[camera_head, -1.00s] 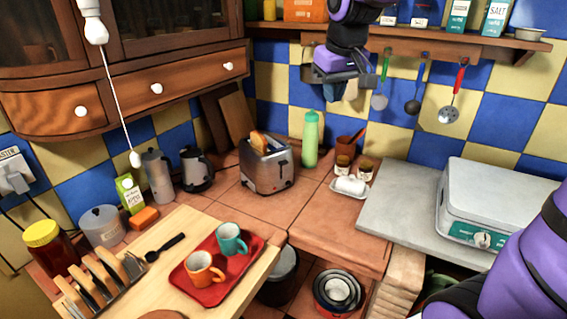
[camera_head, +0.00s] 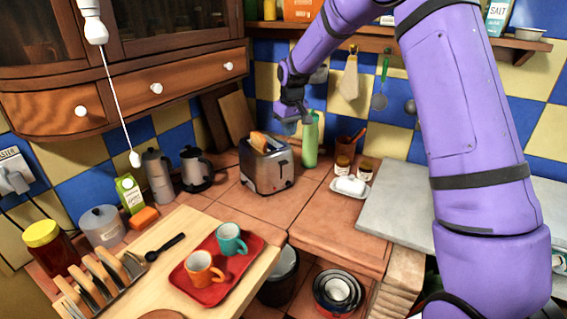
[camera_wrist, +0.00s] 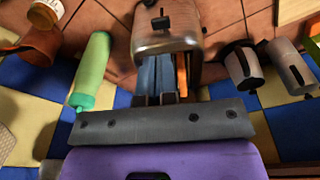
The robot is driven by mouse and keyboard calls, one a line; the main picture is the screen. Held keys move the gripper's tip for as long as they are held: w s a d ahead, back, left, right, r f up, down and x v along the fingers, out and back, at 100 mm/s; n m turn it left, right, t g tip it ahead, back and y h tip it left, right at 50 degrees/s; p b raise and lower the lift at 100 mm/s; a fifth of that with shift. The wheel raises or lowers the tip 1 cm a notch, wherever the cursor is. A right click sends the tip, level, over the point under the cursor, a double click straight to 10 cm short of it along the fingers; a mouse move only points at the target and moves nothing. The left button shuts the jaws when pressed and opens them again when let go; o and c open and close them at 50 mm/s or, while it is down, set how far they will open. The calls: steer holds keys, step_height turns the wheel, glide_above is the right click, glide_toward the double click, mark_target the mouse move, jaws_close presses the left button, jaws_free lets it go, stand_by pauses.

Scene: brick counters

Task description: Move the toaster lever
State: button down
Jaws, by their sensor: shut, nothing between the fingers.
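The silver toaster (camera_head: 262,172) stands on the tiled counter, with slices of bread (camera_head: 259,141) in its top slots. Its dark lever (camera_head: 282,163) is on the end face toward the right front. My gripper (camera_head: 286,124) hangs above and behind the toaster, near the green bottle. Its blue fingers (camera_wrist: 157,75) are shut and empty, pointing toward the toaster. I cannot tell any contact with it.
The green bottle (camera_head: 311,143) stands close right of the toaster, and a kettle (camera_head: 196,168) stands to its left. A white butter dish (camera_head: 350,186) and small jars are farther right. A red tray (camera_head: 207,284) with two mugs is in front. Counter in front of the toaster is clear.

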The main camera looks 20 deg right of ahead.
glide_toward(284, 162)
steer(key=shift+w, duration=0.1)
steer(key=shift+f, duration=0.15)
steer(key=shift+w+f, duration=0.2)
steer(key=shift+f, duration=1.5)
steer(key=shift+w+f, duration=0.15)
steer(key=shift+f, duration=1.5)
